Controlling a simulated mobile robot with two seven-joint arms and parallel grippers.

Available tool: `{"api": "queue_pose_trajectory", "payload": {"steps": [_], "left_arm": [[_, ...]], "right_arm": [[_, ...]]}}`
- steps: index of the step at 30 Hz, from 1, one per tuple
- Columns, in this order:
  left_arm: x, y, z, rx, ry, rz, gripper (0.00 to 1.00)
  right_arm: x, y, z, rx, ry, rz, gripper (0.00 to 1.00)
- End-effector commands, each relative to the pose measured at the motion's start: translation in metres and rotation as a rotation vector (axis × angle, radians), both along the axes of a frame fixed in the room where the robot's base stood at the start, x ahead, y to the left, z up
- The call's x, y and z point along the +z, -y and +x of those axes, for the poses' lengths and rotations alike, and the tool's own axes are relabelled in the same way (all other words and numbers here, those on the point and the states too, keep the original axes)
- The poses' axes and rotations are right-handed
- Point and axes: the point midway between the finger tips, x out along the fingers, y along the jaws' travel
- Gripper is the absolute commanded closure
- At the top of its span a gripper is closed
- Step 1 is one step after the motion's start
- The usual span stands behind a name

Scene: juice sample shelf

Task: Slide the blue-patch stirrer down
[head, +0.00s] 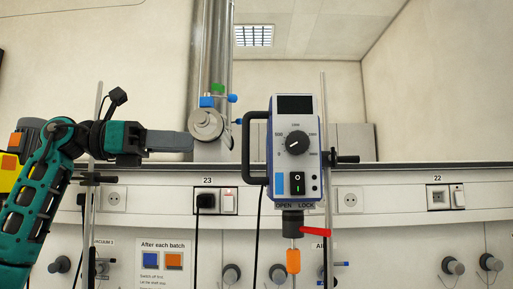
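The blue-patch stirrer (295,165) is a light grey and blue box with a dark display, a round dial, a switch and a blue patch (279,183) low on its front. It hangs upright beside a vertical rod (324,110), with a black handle on its left. Below it are a black collar marked OPEN and LOCK, a red lever (314,232) pointing right, and a thin shaft with an orange piece (293,261). My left gripper (170,141) points right, left of the stirrer and apart from it. Its fingers show edge-on, so their gap cannot be judged. My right gripper is not in view.
A black clamp knob (347,158) sticks out right of the rod. A steel column (214,60) with a round flange stands behind, between gripper and stirrer. Another rod (98,100) stands beside my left wrist. A sign (162,262) and wall sockets are behind.

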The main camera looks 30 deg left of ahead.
Motion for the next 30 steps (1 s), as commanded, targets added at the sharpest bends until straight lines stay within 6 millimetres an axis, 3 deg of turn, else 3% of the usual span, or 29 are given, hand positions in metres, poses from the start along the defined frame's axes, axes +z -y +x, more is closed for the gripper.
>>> {"api": "queue_pose_trajectory", "payload": {"steps": [18,30], "left_arm": [[0.001,0.082,0.074,-0.005,0.000,0.000,0.63],[0.000,0.092,0.084,-0.001,-0.001,-0.001,0.63]], "right_arm": [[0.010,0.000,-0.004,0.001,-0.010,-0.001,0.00],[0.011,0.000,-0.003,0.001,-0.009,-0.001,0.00]]}}
